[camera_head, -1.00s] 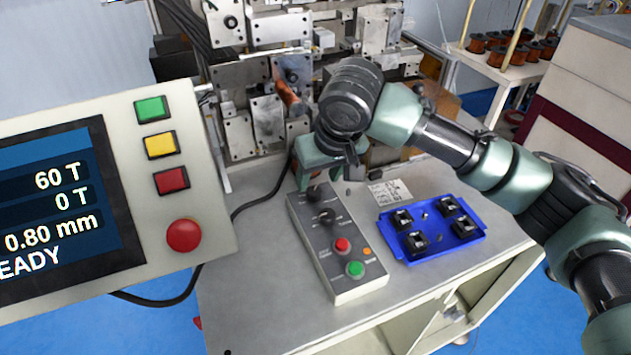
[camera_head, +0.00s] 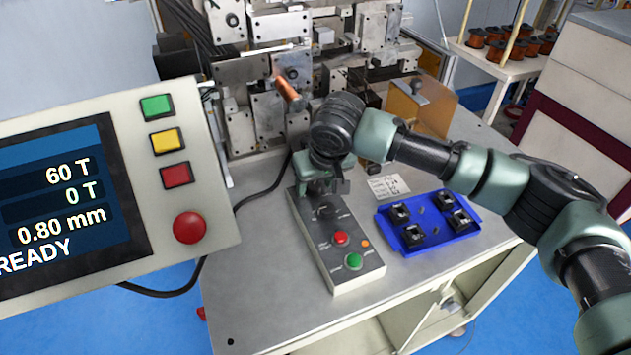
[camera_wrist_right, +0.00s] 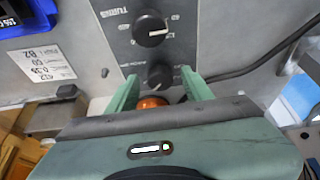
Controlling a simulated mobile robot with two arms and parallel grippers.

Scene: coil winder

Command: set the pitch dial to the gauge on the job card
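My right gripper (camera_head: 326,186) is over the far end of the grey control box (camera_head: 352,283). In the right wrist view its two green fingers (camera_wrist_right: 160,88) are open, apart on either side of the black pitch dial (camera_wrist_right: 160,75), with no visible contact. The gripper hides this dial in the head view. The turns dial (camera_wrist_right: 150,28) is beside it and also shows in the head view (camera_head: 325,211). The display (camera_head: 58,205) reads 60 T, 0 T, 0.80 mm, READY. My left gripper is not in view.
A red button (camera_head: 341,238) and a green button (camera_head: 353,261) are on the box's near end. A blue tray (camera_head: 440,240) with several black parts stands to the right. The winding machine (camera_head: 265,110) rises behind, with a copper-coloured piece (camera_head: 287,90). The front of the bench is clear.

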